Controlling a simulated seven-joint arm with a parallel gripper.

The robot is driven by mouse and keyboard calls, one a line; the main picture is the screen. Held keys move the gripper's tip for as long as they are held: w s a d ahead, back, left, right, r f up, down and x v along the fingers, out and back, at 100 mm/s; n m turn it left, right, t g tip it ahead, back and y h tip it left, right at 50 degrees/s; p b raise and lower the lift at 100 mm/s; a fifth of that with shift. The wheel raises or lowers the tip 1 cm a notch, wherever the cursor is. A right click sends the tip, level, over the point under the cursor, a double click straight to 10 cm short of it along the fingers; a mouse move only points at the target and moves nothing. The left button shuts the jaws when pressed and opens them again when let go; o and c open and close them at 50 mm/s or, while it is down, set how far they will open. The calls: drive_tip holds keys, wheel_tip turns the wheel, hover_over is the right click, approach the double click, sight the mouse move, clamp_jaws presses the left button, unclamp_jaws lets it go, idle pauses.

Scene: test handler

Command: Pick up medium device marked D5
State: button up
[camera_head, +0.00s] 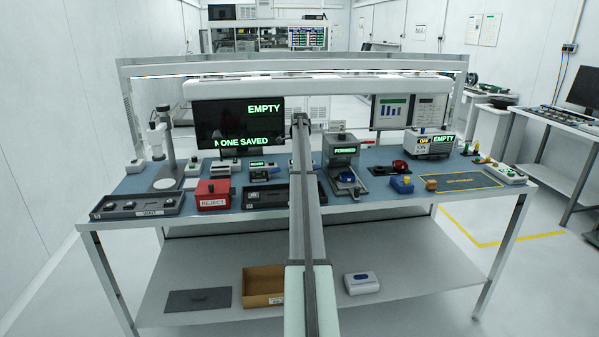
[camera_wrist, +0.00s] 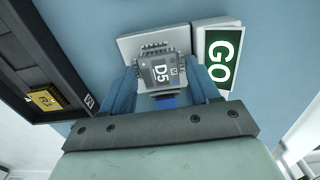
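The device marked D5 (camera_wrist: 163,70), a small grey square part with pins along its edges, shows in the wrist view with its label sideways. It lies over a pale grey block, and a small blue part shows just below it. My gripper (camera_wrist: 164,82) has its two blue fingers on either side of the device, apart from each other. A narrow gap seems to show beside the device; contact cannot be made out. In the head view the device cannot be made out, and my arm hides part of the bench.
A green GO sign (camera_wrist: 219,57) stands right beside the block. A dark tray (camera_wrist: 62,58) with a gold chip (camera_wrist: 45,99) is at left. In the head view, a red REJECT box (camera_head: 212,196), a WAIT tray (camera_head: 117,207) and a grey press (camera_head: 342,160) crowd the blue bench.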

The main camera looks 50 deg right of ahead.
drive_tip(key=c, duration=0.9)
drive_tip(key=shift+r, duration=2.55)
